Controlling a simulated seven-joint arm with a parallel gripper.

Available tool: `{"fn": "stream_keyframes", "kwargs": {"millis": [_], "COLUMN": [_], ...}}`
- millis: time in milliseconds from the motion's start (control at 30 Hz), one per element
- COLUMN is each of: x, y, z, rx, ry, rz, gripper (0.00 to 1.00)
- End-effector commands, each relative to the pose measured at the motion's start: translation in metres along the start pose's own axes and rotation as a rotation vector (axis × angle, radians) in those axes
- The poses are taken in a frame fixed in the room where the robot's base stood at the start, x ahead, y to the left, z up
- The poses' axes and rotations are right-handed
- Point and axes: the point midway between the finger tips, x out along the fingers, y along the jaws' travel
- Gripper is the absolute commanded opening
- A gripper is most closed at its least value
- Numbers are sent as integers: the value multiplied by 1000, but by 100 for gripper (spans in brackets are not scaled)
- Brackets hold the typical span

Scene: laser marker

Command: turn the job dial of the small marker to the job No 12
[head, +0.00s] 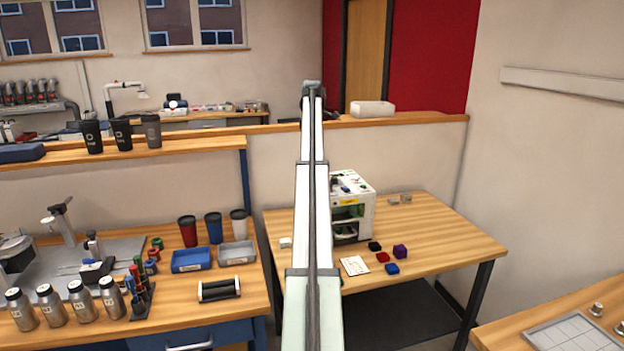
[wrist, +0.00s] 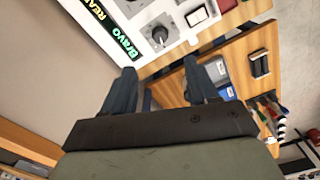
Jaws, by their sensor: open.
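The small marker (head: 352,212) is a white box-shaped machine on the wooden table, partly hidden by my arm in the head view. In the wrist view its white panel (wrist: 180,45) fills the upper middle. A dark round dial (wrist: 159,35) stands on that panel. Its markings are too small to read. Contact with the dial is not visible.
Small coloured blocks and a white card (head: 354,266) lie before the marker. A neighbouring bench (head: 240,300) holds trays, cups and bottles.

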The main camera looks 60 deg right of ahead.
Motion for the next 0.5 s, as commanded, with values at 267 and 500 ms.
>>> {"fn": "stream_keyframes", "kwargs": {"millis": [267, 500], "x": [44, 86], "y": [-2, -2], "z": [-1, -1], "rx": [0, 0], "ry": [1, 2], "rz": [-1, 0], "gripper": [59, 59]}}
